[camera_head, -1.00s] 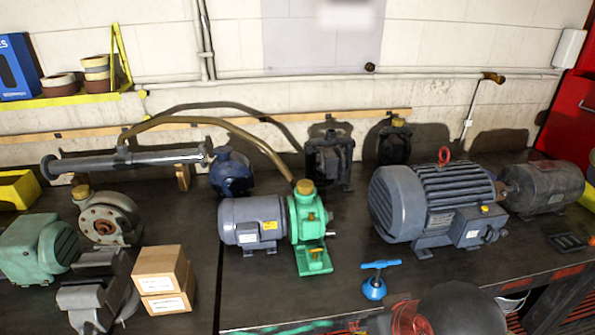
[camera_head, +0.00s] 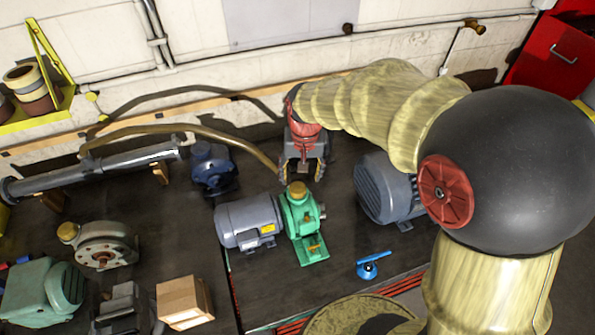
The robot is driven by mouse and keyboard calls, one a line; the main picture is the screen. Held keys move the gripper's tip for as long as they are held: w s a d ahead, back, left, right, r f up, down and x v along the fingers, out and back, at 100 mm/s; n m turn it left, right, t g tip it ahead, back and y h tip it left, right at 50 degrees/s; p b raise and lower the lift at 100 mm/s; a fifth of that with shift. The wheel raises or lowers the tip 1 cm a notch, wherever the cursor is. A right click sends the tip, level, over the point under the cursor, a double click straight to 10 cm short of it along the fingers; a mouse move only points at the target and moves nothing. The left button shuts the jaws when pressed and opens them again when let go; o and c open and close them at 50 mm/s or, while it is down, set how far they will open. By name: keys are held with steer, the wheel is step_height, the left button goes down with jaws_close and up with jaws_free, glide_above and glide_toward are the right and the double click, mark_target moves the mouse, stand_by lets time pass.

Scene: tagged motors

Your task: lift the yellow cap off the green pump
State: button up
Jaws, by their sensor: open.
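The green pump (camera_head: 302,225) stands on the dark bench, joined to a grey-blue motor (camera_head: 250,222) on its left. Its yellow cap (camera_head: 297,189) sits on top of the pump. My gripper (camera_head: 303,176) hangs at the end of my arm, pointing down, just behind and slightly above the cap in the picture. Its fingers are apart and nothing shows between them. I cannot tell the exact gap in depth between fingers and cap.
A brown hose (camera_head: 215,136) runs down close to the pump's cap. A dark blue pump (camera_head: 211,167) is behind on the left. A large grey motor (camera_head: 385,190) stands to the right, partly hidden by my arm.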

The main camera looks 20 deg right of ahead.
mark_target(298, 187)
steer(key=w+p, duration=0.1)
steer(key=p, duration=0.2)
steer(key=w+f+m+g+p, duration=0.1)
steer(key=w+p, duration=0.1)
steer(key=p, duration=0.1)
steer(key=shift+w, duration=0.15)
step_height(298, 187, down, 8)
steer(key=shift+f+p, duration=0.1)
steer(key=shift+p, duration=0.95)
steer(key=c, duration=0.4)
steer(key=c, duration=0.3)
steer(key=shift+c, duration=0.8)
